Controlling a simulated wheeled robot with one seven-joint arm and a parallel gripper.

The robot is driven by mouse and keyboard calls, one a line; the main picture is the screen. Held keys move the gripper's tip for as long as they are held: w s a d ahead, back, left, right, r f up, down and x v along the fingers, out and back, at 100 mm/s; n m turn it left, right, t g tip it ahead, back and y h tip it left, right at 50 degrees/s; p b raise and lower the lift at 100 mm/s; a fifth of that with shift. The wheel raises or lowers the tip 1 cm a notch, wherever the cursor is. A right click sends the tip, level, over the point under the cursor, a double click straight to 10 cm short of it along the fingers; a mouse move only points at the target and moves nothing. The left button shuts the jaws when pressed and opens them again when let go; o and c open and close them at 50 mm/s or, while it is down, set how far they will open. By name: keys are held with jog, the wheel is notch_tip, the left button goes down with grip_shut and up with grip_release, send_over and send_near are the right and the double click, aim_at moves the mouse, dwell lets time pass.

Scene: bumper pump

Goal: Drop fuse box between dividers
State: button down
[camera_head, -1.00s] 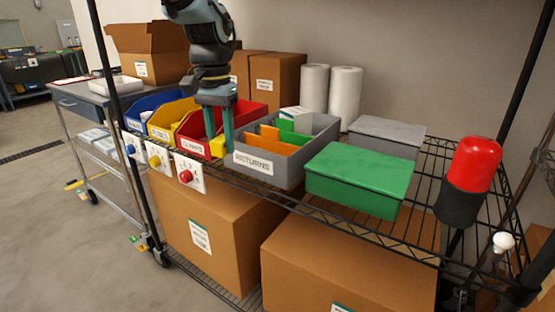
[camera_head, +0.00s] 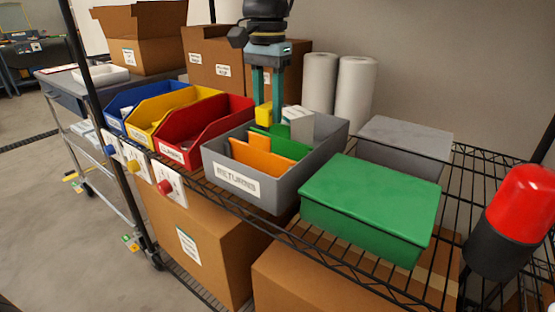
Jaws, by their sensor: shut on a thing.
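My gripper (camera_head: 267,97) points down, shut on a small yellow box (camera_head: 264,115), which I take to be the fuse box. It is at the back left part of the grey bin labelled RETURNS (camera_head: 240,182). Whether the yellow box is clear of the bin's rim or partly inside it, I cannot tell. In the bin stand orange dividers (camera_head: 262,158) in front and green dividers (camera_head: 284,146) behind them. A white and grey carton (camera_head: 299,124) stands at the bin's back, right of the gripper.
Red (camera_head: 190,147), yellow (camera_head: 158,125) and blue (camera_head: 124,106) bins stand left of the grey bin. A green lidded box (camera_head: 370,205) is close on its right, with a grey box (camera_head: 405,140) behind. White rolls (camera_head: 355,95) and cartons stand behind.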

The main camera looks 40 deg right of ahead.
jog(key=f, duration=0.6)
jog(key=shift+w+d+f, duration=0.15)
jog(key=shift+w+d, duration=0.05)
jog(key=shift+d, duration=0.1)
jog(key=shift+f, duration=1.8)
jog(key=shift+f+b, duration=0.3)
jog(key=shift+f, duration=0.25)
jog(key=shift+f, duration=0.1)
jog(key=c, duration=0.5)
grip_release()
